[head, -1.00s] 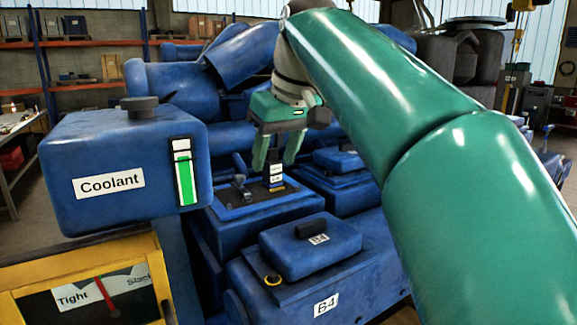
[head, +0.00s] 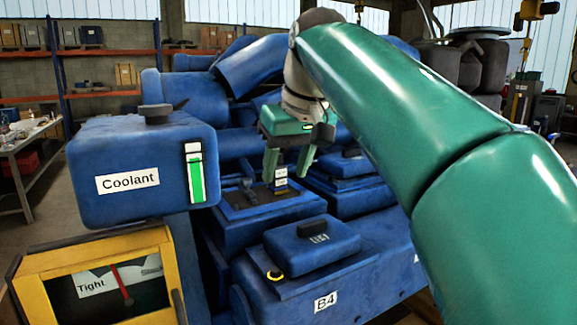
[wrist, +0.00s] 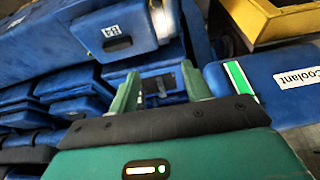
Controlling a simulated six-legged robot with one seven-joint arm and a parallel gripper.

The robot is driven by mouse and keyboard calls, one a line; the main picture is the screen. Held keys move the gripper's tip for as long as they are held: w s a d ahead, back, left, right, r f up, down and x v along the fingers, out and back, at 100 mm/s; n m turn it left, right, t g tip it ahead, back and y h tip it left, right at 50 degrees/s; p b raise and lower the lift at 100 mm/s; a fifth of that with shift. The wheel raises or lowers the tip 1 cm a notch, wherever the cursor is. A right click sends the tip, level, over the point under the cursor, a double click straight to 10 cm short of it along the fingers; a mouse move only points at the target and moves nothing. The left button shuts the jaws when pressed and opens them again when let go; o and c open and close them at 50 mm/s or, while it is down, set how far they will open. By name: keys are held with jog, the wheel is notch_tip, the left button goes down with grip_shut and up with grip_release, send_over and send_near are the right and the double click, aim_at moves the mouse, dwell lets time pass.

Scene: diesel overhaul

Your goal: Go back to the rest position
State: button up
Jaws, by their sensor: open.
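My gripper (head: 290,165) is green, with its two fingers spread apart and pointing down over an open blue cylinder-head box (head: 268,208) of the engine. My green arm reaches in from the right of the head view.
A blue coolant tank (head: 128,205) stands left of the gripper. A yellow gauge box (head: 100,250) marked Tight is below it. A closed blue cover (head: 312,252) lies on block B4 (head: 380,280) in front. Shelving (head: 100,55) and a bench (head: 22,150) are behind at left.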

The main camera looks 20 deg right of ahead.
dwell(0.3)
jog(key=s+f, duration=0.5)
jog(key=f, duration=0.4)
jog(key=s+a+f+m, duration=0.1)
jog(key=s+f, duration=0.5)
jog(key=f, duration=0.4)
jog(key=s+f+m+t+h, duration=0.1)
jog(key=s+f, duration=0.4)
jog(key=f, duration=0.5)
jog(key=shift+s+a+f, duration=0.15)
jog(key=shift+s+a, duration=0.2)
jog(key=shift+s, duration=0.05)
